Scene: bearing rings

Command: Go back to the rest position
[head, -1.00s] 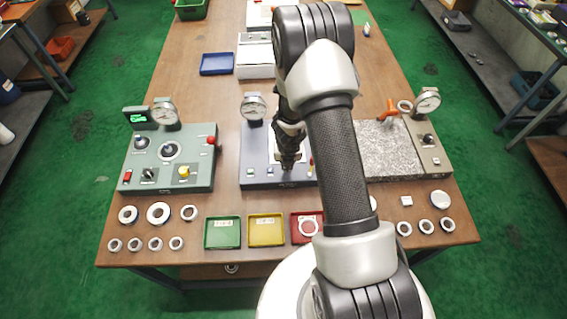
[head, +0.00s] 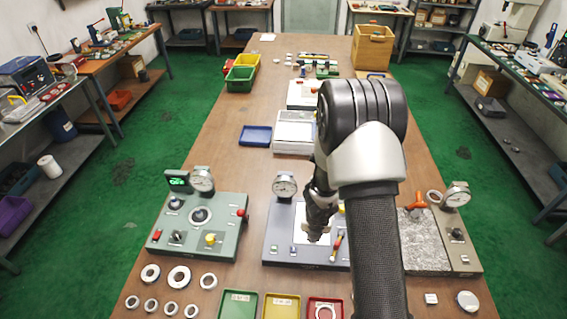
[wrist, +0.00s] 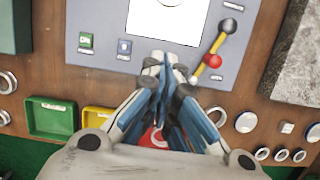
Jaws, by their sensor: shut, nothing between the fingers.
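My gripper (head: 318,236) hangs fingers down over the front of the middle grey-blue gauge station (head: 282,244) in the head view. In the wrist view my gripper (wrist: 165,62) has its fingers together with nothing between them, at the near edge of that station's panel (wrist: 103,22). Bearing rings (head: 179,276) lie on the bench at the front left. One ring (head: 325,313) lies in the red tray (head: 311,303); the tray is partly hidden behind my gripper in the wrist view.
A green station (head: 222,237) stands left and a granite block (head: 424,243) right. Green (head: 237,305) and yellow (head: 281,307) trays are in front. A blue tray (head: 255,135), a white box (head: 294,138) and a wooden crate (head: 373,47) stand farther back.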

